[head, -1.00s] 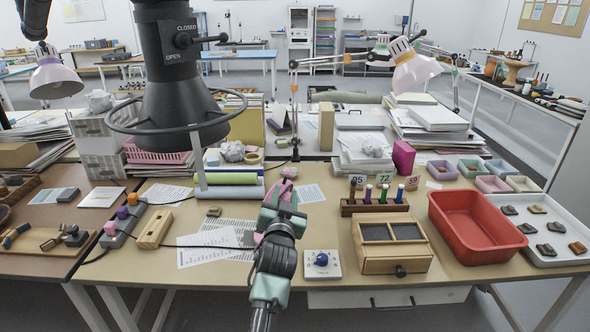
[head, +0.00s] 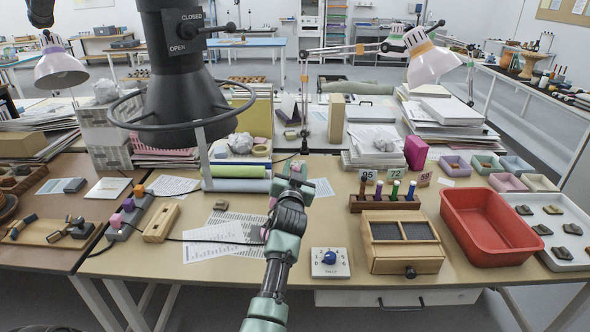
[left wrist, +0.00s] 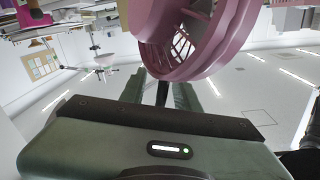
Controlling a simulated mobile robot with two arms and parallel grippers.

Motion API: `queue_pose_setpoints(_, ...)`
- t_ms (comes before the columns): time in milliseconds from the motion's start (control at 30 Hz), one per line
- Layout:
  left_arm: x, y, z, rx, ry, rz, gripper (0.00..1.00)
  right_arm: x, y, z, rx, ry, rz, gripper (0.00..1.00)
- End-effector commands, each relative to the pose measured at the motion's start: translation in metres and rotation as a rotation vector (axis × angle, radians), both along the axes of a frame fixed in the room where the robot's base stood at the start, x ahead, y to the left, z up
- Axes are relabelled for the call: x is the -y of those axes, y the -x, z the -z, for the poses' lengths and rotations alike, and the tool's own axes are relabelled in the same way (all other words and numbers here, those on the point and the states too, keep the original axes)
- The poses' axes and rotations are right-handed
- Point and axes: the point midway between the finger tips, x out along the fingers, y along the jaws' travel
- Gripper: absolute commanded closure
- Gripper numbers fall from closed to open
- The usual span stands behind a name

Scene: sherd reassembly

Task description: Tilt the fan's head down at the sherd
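The fan is pink; its round, slatted head (left wrist: 185,40) fills the top middle of the left wrist view. In the head view, my left gripper and wrist hide most of it, with only small pink patches showing. My left gripper (head: 294,172) reaches over the middle of the table at the fan. In the left wrist view its two green fingers (left wrist: 161,94) stand apart below the fan head, with a dark, narrow part between them; I cannot tell whether they touch it. A small brown sherd (head: 221,205) lies flat on the table, left of my gripper.
Printed sheets (head: 215,240) lie left of my arm. A dial box (head: 330,262), a wooden box (head: 402,262) and a rack of coloured-top tools (head: 362,203) stand to its right, then a red tub (head: 535,238). A large black hood (head: 180,95) hangs at upper left.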

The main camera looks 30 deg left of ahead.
Motion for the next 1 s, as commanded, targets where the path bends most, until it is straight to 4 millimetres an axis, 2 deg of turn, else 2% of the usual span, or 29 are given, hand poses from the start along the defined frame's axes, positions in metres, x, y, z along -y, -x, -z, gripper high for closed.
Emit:
queue_pose_setpoints(67, 0.000, 0.000, 0.000, 0.000, 0.000, 0.000, 0.68, -0.001, -0.003, 0.000, 0.005, -0.002, 0.001, 0.64)
queue_pose_setpoints(200, 0.000, 0.000, 0.000, 0.000, 0.000, 0.000, 1.00, -0.005, -0.003, 0.000, 0.005, -0.006, 0.002, 0.64)
queue_pose_setpoints(433, 0.000, 0.000, 0.000, 0.000, 0.000, 0.000, 1.00, -0.012, -0.002, 0.000, 0.003, -0.014, 0.005, 0.64)
queue_pose_setpoints(1000, 0.001, 0.000, -0.001, 0.002, -0.001, 0.001, 1.00, -0.004, 0.002, 0.000, -0.004, -0.004, 0.002, 0.64)
